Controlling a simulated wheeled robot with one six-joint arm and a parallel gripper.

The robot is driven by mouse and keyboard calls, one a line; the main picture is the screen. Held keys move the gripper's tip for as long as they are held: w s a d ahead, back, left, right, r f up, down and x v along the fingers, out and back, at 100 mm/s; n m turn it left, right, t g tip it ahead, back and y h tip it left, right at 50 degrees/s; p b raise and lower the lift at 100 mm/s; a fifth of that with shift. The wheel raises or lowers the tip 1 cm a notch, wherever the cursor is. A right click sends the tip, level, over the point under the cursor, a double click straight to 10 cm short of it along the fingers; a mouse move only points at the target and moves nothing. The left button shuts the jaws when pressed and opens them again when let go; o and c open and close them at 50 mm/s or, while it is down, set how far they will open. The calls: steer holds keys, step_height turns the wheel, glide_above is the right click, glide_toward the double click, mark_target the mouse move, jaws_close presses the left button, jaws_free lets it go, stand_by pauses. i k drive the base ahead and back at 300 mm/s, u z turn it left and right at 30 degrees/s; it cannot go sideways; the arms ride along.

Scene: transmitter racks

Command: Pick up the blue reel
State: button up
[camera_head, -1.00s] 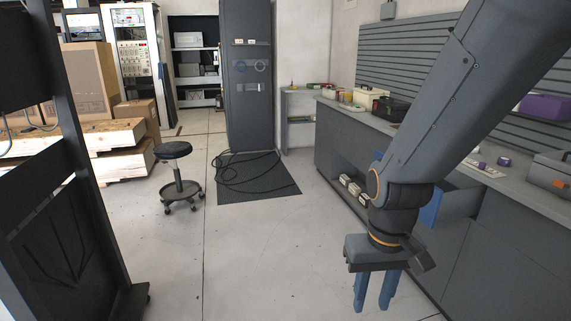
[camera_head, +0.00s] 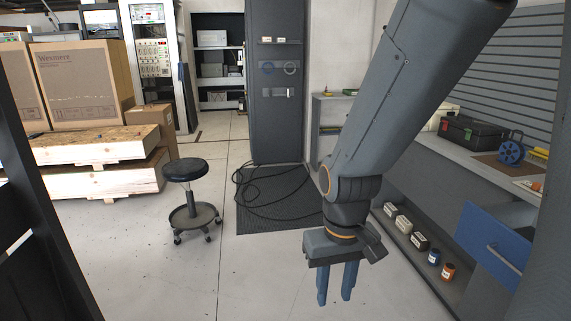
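A blue reel (camera_head: 511,152) stands on the workbench at the right, at the back of a brown mat (camera_head: 497,167). My gripper (camera_head: 336,298) hangs over the floor in the lower middle with its two blue fingers pointing down. The fingers are apart, with nothing between them. My gripper is well left of the bench and lower in the picture than the reel.
The bench (camera_head: 450,152) carries a black case (camera_head: 470,133) left of the reel. A blue drawer (camera_head: 495,240) juts out below it. A low shelf holds several small bottles (camera_head: 434,257). A stool (camera_head: 185,172), cables and stacked crates stand left.

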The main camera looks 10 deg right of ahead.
mark_target(512, 152)
steer(key=z, duration=0.3)
steer(key=i, duration=1.65)
steer(key=z, duration=1.4)
steer(key=i, duration=1.05)
steer(key=z, duration=0.65)
